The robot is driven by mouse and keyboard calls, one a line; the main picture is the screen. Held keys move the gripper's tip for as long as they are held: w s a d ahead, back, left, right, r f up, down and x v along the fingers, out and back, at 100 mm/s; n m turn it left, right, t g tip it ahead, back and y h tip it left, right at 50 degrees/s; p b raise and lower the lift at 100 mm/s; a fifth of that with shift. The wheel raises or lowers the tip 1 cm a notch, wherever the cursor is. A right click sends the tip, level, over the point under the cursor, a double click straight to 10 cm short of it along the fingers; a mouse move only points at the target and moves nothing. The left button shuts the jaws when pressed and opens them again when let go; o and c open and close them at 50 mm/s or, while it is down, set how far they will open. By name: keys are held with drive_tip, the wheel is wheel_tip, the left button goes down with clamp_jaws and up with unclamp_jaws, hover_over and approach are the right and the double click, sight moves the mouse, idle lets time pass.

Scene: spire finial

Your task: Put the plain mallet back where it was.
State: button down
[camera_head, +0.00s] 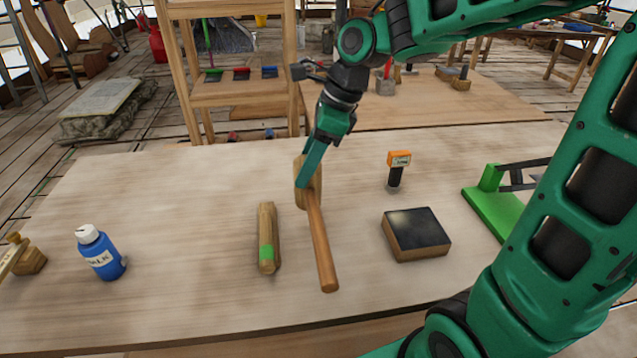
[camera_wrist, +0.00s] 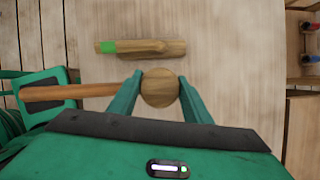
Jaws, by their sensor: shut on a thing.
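The plain mallet has a round wooden head (camera_head: 315,192) and a bare brown handle (camera_head: 322,245) that points toward the table's front edge in the head view. My gripper (camera_head: 301,184) is shut on the head from above. In the wrist view the round head (camera_wrist: 160,88) sits between my two fingers (camera_wrist: 160,77), and the handle (camera_wrist: 60,92) runs left. I cannot tell whether the mallet touches the table or hangs just above it. One finger hides part of the head in the head view.
A wooden piece with a green band (camera_head: 267,240) lies just left of the mallet. A black-topped block (camera_head: 416,232), an orange-topped tool (camera_head: 398,162) and a green stand (camera_head: 495,208) are to the right. A blue bottle (camera_head: 100,255) and another wooden tool (camera_head: 28,258) are left.

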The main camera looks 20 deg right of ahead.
drive_tip(key=w+d+f, duration=0.5)
drive_tip(key=w+f, duration=0.1)
drive_tip(key=f, duration=0.3)
drive_tip(key=shift+w+d, duration=0.2)
drive_tip(key=shift+d, duration=0.15)
drive_tip(key=shift+f, duration=0.15)
drive_tip(key=c, duration=0.9)
unclamp_jaws()
drive_tip(key=shift+c, duration=0.2)
drive_tip(key=v, duration=1.2)
drive_tip(key=s+d+f+n+h, duration=0.1)
drive_tip(key=s+d+n, duration=0.3)
drive_tip(key=s, duration=0.5)
drive_tip(key=s+d+f+n+g+h, duration=0.1)
drive_tip(key=s+d+f+n, duration=0.2)
drive_tip(key=s+n, duration=0.3)
drive_tip(key=s+d+f+n+g+h, duration=0.1)
drive_tip(key=s+d+n, duration=0.5)
drive_tip(key=s, duration=0.6)
drive_tip(key=shift+s+f+h, duration=0.35)
drive_tip(key=shift+f+h, duration=0.15)
drive_tip(key=shift+f, duration=0.25)
drive_tip(key=shift+d, duration=0.1)
